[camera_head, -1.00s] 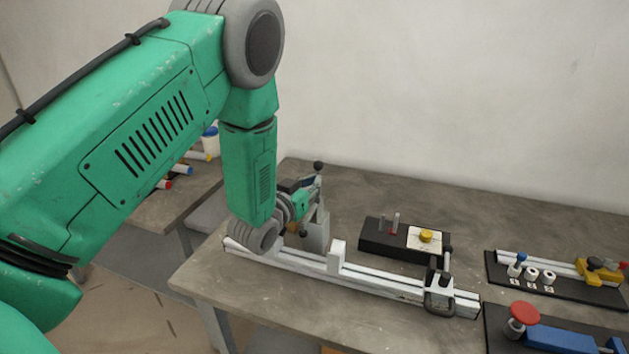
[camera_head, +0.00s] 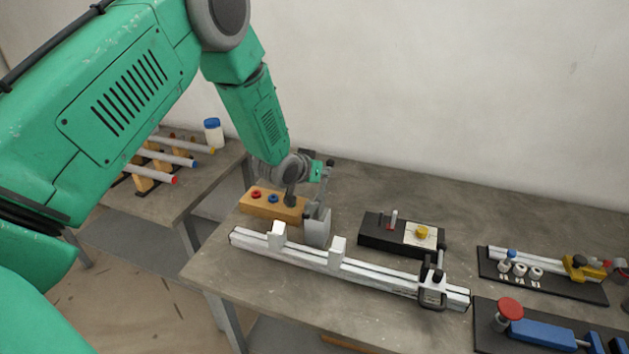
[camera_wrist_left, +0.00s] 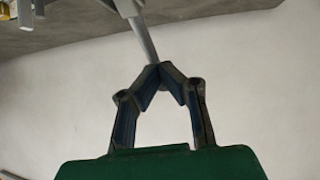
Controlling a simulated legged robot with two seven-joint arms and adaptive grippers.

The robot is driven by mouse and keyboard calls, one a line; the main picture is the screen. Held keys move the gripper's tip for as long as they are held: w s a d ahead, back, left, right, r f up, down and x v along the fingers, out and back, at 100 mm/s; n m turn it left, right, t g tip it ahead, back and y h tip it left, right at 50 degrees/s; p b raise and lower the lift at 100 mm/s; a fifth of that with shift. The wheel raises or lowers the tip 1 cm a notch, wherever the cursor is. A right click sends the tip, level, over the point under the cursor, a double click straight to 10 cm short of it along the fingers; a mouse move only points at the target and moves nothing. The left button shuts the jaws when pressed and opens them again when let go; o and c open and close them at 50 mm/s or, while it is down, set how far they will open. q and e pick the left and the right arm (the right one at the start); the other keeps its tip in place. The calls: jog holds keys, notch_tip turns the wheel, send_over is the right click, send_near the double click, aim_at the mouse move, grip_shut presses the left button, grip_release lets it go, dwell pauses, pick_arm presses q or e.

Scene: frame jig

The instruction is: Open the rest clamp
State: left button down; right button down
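The rest clamp (camera_head: 317,230) is a grey upright block behind the white rail (camera_head: 380,277), with a slim lever (camera_head: 326,190) rising from it to a dark knob. My left gripper (camera_head: 326,168) is at the top of this lever, reaching in from the left. In the left wrist view the two dark, blue-padded fingers (camera_wrist_left: 158,72) come together at their tips around the end of the grey lever (camera_wrist_left: 143,38). The fingers partly hide the lever's end. My right gripper is not in view.
A wooden block (camera_head: 262,205) with red and blue caps stands left of the clamp. A black block (camera_head: 380,232) with a yellow knob is to the right. A black C-shaped clamp (camera_head: 432,288) sits on the rail's right end. Further fixtures stand at right.

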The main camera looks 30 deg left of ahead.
pick_arm(q)
jog(key=shift+w+f+g+b, duration=0.5)
jog(key=shift+w+f+b, duration=0.5)
jog(key=shift+w, duration=0.25)
jog(key=shift+a+f, duration=0.1)
jog(key=shift+f, duration=0.05)
jog(key=shift+a, duration=0.1)
jog(key=shift+f, duration=0.15)
